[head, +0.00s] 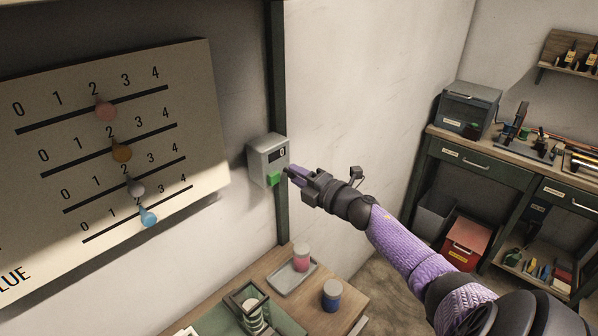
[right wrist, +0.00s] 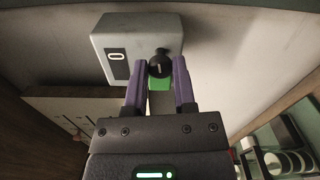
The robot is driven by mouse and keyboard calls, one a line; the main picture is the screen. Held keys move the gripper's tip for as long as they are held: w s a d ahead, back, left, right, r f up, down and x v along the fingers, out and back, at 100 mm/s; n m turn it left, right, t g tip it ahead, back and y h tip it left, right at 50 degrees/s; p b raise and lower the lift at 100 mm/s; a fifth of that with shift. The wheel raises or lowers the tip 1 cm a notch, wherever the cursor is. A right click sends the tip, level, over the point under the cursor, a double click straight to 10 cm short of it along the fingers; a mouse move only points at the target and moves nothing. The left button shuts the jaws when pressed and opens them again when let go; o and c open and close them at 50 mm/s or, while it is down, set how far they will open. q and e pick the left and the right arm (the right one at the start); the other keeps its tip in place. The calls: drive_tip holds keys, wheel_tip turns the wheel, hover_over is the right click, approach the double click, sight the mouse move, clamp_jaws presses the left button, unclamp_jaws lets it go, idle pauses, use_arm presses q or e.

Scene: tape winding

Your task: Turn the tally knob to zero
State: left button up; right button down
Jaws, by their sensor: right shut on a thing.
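The tally box (head: 264,158) is a pale grey box fixed to the dark post on the wall. Its small display (head: 278,155) reads 0, and the display also shows in the right wrist view (right wrist: 117,66). The black tally knob (right wrist: 159,66) with a pale mark sits on the box's front. My right gripper (head: 290,172) reaches the box with its purple fingers on either side of the knob, shut on it. In the head view the knob is mostly hidden by the fingers. My left gripper is not in view.
A green block (head: 273,180) sits on the box below the knob. A board (head: 205,110) with numbered rows and coloured markers hangs to the left. Below is a wooden table (head: 345,296) with a pink jar (head: 302,257) and a blue jar (head: 331,294). A workbench (head: 480,170) stands right.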

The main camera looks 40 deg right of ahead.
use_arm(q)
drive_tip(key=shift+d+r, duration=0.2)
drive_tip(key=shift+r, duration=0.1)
use_arm(e)
drive_tip(key=shift+m, duration=0.7)
use_arm(q)
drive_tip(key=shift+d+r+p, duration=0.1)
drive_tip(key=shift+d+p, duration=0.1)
drive_tip(key=shift+p, duration=0.1)
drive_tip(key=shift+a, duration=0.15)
use_arm(e)
drive_tip(key=shift+c, duration=2.3)
unclamp_jaws()
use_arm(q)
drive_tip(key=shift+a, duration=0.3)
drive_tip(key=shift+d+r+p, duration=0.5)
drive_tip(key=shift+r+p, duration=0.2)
use_arm(e)
drive_tip(key=s, duration=1)
drive_tip(key=shift+d, duration=0.45)
